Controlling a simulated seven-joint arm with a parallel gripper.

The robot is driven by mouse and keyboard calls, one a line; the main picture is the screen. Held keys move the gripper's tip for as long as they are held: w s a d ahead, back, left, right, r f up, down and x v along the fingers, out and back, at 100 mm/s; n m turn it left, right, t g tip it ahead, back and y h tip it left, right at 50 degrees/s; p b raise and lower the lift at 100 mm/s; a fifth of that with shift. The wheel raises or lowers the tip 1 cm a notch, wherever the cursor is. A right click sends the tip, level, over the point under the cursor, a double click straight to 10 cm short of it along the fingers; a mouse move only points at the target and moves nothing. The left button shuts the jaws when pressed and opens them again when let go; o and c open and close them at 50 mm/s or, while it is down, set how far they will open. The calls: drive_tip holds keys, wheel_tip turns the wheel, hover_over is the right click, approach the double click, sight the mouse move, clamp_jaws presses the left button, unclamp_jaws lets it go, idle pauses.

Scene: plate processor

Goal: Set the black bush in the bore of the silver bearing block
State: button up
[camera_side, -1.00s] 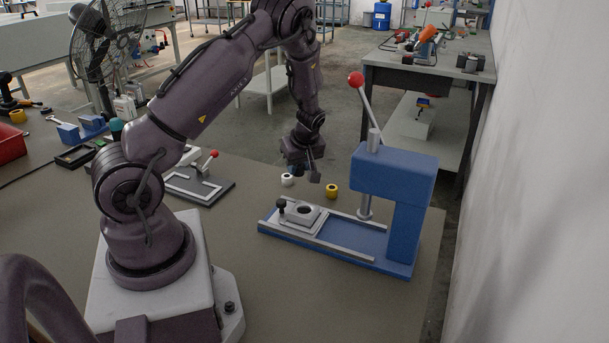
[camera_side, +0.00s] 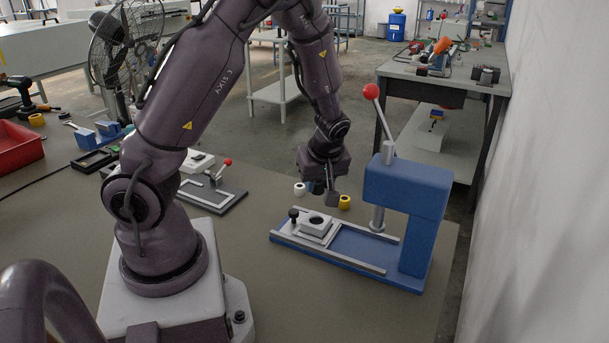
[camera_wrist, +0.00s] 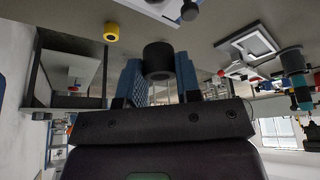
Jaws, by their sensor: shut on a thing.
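My gripper (camera_side: 325,193) is low over the bench, behind the silver bearing block. In the wrist view its two blue fingers (camera_wrist: 158,82) are shut on the black bush (camera_wrist: 158,60), a short dark cylinder with a hole. In the side view I cannot make out the bush clearly at the fingers. The silver bearing block (camera_side: 326,233) sits on the blue press base, its dark round bore (camera_side: 317,219) facing up and empty. A black knob (camera_side: 293,213) stands at its left. In the wrist view the block is partly cut off at the top edge.
A white bush (camera_side: 300,189) and a yellow bush (camera_side: 344,202) stand on either side of my gripper. The blue press (camera_side: 410,190) with a red-knobbed lever (camera_side: 371,91) rises at right. A dark plate fixture (camera_side: 228,199) lies left. The bench in front is clear.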

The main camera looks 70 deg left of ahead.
sight(315, 219)
drive_tip(key=shift+f, duration=3.6)
drive_tip(key=shift+f, duration=0.5)
drive_tip(key=o, duration=1.6)
drive_tip(key=shift+c, duration=0.2)
drive_tip(key=shift+r, duration=0.1)
drive_tip(key=shift+r, duration=3.9)
